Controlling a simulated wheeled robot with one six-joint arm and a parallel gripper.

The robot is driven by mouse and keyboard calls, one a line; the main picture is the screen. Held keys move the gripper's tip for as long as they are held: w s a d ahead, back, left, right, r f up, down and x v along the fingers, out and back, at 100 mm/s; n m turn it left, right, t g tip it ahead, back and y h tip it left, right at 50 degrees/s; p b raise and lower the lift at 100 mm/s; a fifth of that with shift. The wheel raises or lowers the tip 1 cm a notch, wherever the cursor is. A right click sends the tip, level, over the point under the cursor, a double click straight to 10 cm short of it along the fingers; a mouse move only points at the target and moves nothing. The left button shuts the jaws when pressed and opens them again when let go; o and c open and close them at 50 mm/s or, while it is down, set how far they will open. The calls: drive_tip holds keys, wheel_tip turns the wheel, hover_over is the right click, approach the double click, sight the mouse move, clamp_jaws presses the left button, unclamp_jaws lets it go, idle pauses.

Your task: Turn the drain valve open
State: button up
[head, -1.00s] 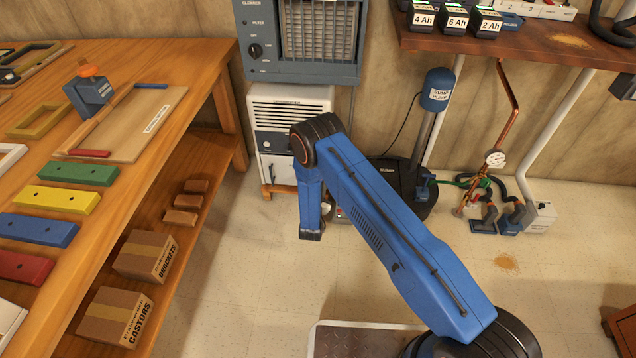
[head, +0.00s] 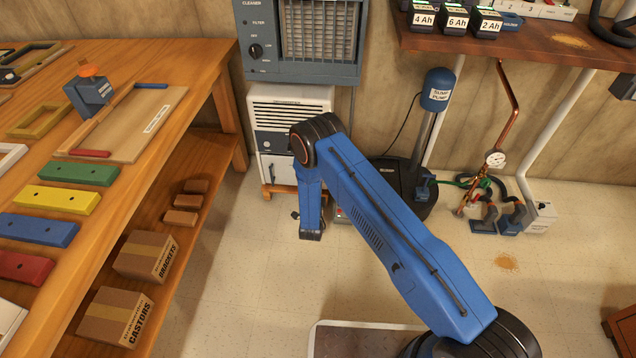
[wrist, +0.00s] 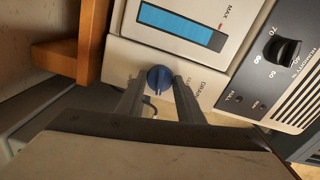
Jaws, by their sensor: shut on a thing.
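The drain valve is a round blue knob (wrist: 160,79) on a pale panel low on the white dehumidifier (wrist: 138,55). Part of the word "DRAIN" shows beside it. My gripper (wrist: 160,92) has one finger on each side of the knob and is shut on it. The knob's ridge runs roughly up and down in the wrist view. The writing around it is partly covered, so I cannot tell its set position. In the head view the dehumidifier (head: 285,105) stands against the back wall, and my arm hides the knob and fingertips.
A blue level window (wrist: 180,25) marked MAX and a humidity dial (wrist: 281,50) sit near the knob. A wooden leg (wrist: 92,40) stands close on the left. The workbench (head: 190,60) is left of my arm, and the sump pump (head: 437,90) is right. Open floor lies in front.

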drive_tip(key=shift+d+m, duration=0.1)
drive_tip(key=shift+m, duration=0.9)
drive_tip(key=shift+f, duration=0.1)
drive_tip(key=shift+s, duration=0.1)
drive_tip(key=o, duration=0.8)
drive_tip(key=s, duration=1.7)
drive_tip(key=shift+s+a, duration=0.15)
drive_tip(key=shift+a, duration=0.15)
